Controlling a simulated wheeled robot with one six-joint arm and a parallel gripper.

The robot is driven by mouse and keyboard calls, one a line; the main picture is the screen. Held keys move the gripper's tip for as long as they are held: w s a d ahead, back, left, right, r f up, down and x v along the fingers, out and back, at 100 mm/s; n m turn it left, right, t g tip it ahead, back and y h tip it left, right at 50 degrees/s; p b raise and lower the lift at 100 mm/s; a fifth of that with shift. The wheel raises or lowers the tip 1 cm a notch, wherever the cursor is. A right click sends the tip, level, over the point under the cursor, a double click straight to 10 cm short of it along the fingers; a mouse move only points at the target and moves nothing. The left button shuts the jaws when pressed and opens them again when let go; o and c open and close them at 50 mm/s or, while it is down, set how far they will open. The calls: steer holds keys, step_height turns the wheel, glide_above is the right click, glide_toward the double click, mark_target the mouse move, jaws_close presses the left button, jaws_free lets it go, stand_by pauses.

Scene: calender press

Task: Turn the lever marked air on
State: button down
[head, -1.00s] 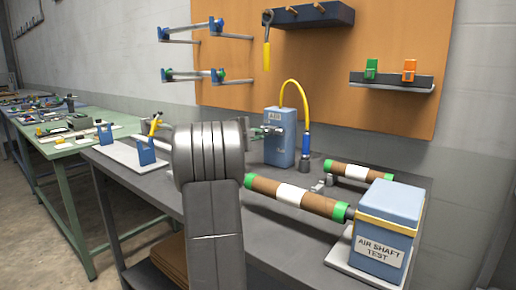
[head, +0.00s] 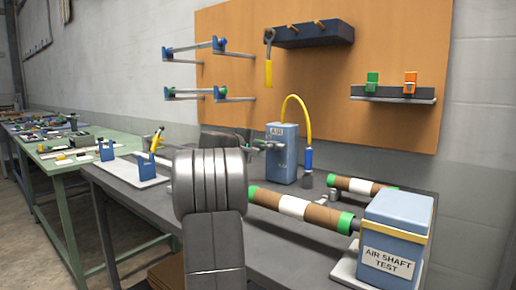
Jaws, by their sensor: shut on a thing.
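The blue box marked AIR (head: 283,165) stands upright at the back of the grey bench, below the orange board. A yellow hose loops from its top to a blue-handled fitting (head: 308,160) on its right. My gripper (head: 263,145) is at the left part of the box's front, pointing right. It is shut on the small grey lever (head: 271,146) there. The lever and fingertips are tiny in view, so the lever's exact angle is hard to tell. My large grey arm joint stands in the foreground and hides part of the bench.
A brown roll with green ends (head: 300,207) lies in front of the box, leading to the AIR SHAFT TEST block (head: 393,240). A second roll (head: 355,186) lies behind. A white plate with blue stands (head: 140,170) is at left.

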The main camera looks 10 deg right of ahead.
steer(key=c, duration=1.6)
jaws_free()
steer(key=p+v, duration=0.1)
steer(key=v, duration=1.3)
steer(key=shift+d, duration=0.1)
steer(key=b+x, duration=0.1)
steer(key=x, duration=1.2)
steer(key=shift+w+d+f, duration=0.1)
steer(key=shift+w+d, duration=0.15)
steer(key=shift+w, duration=0.05)
steer(key=shift+a, duration=0.1)
